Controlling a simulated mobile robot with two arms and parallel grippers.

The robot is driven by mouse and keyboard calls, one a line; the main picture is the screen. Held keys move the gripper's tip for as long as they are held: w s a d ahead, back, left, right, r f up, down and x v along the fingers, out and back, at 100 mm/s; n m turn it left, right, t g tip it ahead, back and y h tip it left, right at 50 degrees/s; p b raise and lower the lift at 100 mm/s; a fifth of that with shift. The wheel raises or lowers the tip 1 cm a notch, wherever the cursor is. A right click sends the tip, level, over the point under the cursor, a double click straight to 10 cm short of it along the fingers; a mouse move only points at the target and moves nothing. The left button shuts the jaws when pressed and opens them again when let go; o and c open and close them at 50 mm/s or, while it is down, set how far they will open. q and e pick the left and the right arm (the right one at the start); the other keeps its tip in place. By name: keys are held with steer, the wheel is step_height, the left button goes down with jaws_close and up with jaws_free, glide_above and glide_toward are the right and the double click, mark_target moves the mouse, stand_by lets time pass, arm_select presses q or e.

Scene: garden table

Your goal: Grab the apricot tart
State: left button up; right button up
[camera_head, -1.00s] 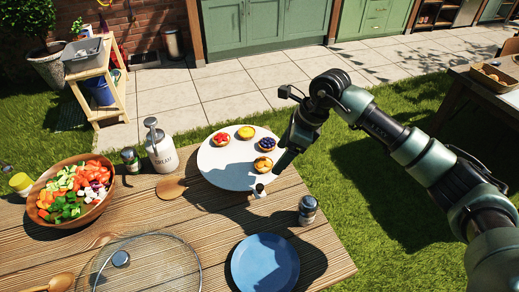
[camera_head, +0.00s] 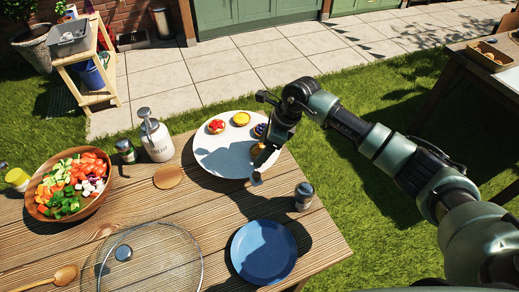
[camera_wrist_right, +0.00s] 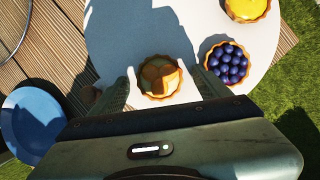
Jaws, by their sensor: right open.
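The apricot tart (camera_wrist_right: 158,77), a small crust with orange fruit pieces on top, sits on a round white board (camera_wrist_right: 130,25). In the right wrist view it lies between the two fingers of my open right gripper (camera_wrist_right: 161,88), with no clear contact visible. In the head view my right gripper (camera_head: 262,166) is over the near right part of the board (camera_head: 215,160) and largely hides the apricot tart (camera_head: 257,151). My left gripper is not in view.
A blueberry tart (camera_wrist_right: 228,63) sits close beside my right finger, with a yellow tart (camera_head: 241,118) and a red-berry tart (camera_head: 216,126) farther off. A shaker (camera_head: 304,196) and blue plate (camera_head: 264,251) stand nearer. A white canister (camera_head: 156,138) is left of the board.

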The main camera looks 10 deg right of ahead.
steer(key=c, duration=1.4)
